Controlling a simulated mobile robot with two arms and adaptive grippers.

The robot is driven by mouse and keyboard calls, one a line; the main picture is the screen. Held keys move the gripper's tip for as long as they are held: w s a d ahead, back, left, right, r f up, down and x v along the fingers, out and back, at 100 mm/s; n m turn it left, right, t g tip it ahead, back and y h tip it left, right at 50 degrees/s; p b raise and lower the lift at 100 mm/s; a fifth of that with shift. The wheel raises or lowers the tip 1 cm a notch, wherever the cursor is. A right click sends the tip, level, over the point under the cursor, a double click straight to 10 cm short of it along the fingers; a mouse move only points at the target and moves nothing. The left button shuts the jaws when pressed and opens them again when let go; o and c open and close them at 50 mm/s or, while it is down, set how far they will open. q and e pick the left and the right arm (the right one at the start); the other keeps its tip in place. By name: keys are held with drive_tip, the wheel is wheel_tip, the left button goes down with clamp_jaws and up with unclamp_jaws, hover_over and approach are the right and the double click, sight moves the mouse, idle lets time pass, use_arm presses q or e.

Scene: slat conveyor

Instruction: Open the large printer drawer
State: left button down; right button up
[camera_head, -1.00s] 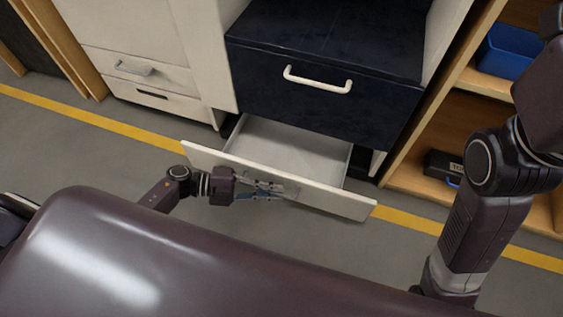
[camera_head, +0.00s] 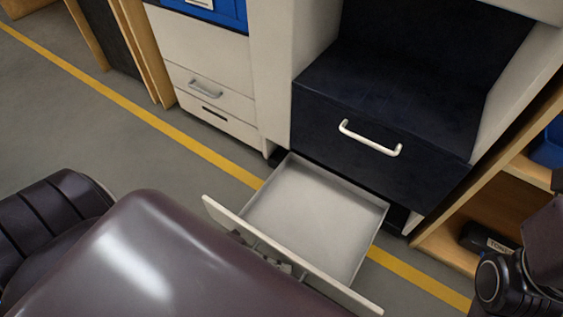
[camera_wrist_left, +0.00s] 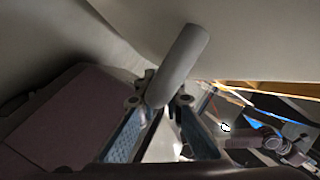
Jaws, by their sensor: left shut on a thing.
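The large printer drawer (camera_head: 315,222) is a shallow pale drawer low under the dark printer body (camera_head: 375,125). It stands pulled well out, and its tray is empty. Its front panel (camera_head: 350,294) faces my base, which hides part of it. My left gripper (camera_head: 272,257) is at the outer side of this panel, mostly hidden by my body in the head view. In the left wrist view, the fingers of my left gripper (camera_wrist_left: 160,100) are shut on the drawer's pale bar handle (camera_wrist_left: 180,62). My right gripper is not in view.
A dark front with a white handle (camera_head: 370,138) sits above the drawer and is shut. A pale cabinet with small drawers (camera_head: 210,92) stands left. A wooden shelf (camera_head: 450,240) with a black box is at the right. Grey floor with a yellow line is clear at left.

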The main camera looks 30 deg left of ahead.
use_arm(q)
drive_tip(key=shift+a, duration=0.1)
drive_tip(key=c, duration=2.3)
unclamp_jaws()
drive_tip(key=v, duration=1.2)
drive_tip(key=shift+r, duration=0.1)
